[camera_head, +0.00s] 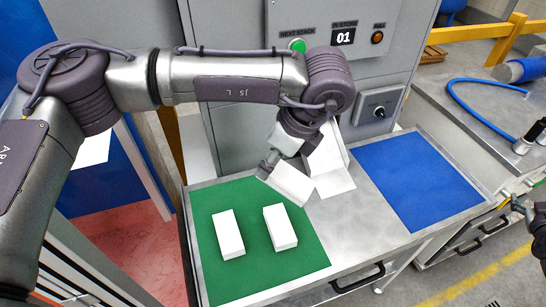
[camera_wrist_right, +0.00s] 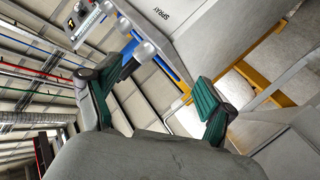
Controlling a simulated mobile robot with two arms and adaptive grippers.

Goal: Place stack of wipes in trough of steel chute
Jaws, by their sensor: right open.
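My left gripper (camera_head: 283,160) reaches over the back of the green mat (camera_head: 258,198). It appears shut on a white stack of wipes (camera_head: 291,185), held tilted just left of the pale steel chute (camera_head: 334,180). The arm and wrist hide the chute's upper part. I cannot tell whether the held stack touches the chute. Two more white stacks lie on the green mat, one on the left (camera_head: 228,235) and one on the right (camera_head: 281,228). My right gripper (camera_head: 518,203) is at the right edge, apart from the table; its open, empty fingers show in the right wrist view (camera_wrist_right: 165,90).
A grey cabinet (camera_head: 232,140) with a green button (camera_head: 298,45), a display reading 01 (camera_head: 343,37) and a dial (camera_head: 380,112) stands behind the table. A bare blue mat (camera_head: 418,180) lies right of the chute. A steel bench (camera_head: 470,95) with a blue hose stands farther right.

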